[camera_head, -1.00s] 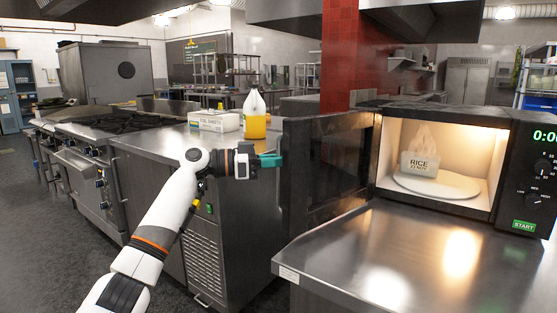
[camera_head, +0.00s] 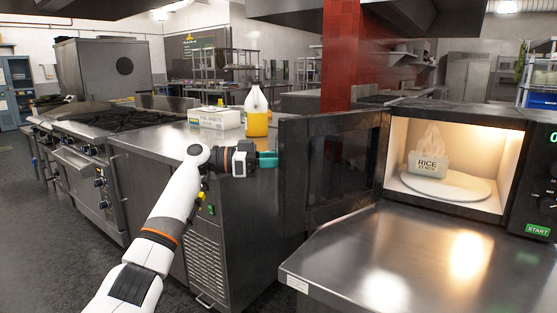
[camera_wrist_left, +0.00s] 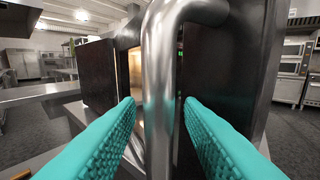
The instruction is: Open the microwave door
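The microwave (camera_head: 513,125) stands on the steel counter at the right, lit inside. Its dark door (camera_head: 338,160) stands wide open, swung out to the left. A rice bag (camera_head: 429,162) stands on the pale turntable (camera_head: 447,187) inside. My left gripper (camera_head: 267,160) is at the door's outer edge. In the left wrist view, the vertical metal handle (camera_wrist_left: 160,90) is between the two teal fingers (camera_wrist_left: 158,100) of that gripper. The fingers are apart, with a narrow gap seen on each side of the handle. My right gripper is not in view.
The steel counter (camera_head: 400,255) in front of the microwave is clear. A second steel counter (camera_head: 165,140) behind my left arm holds a yellow-filled jug (camera_head: 257,122) and a white box (camera_head: 214,118). A stove (camera_head: 110,125) is further left.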

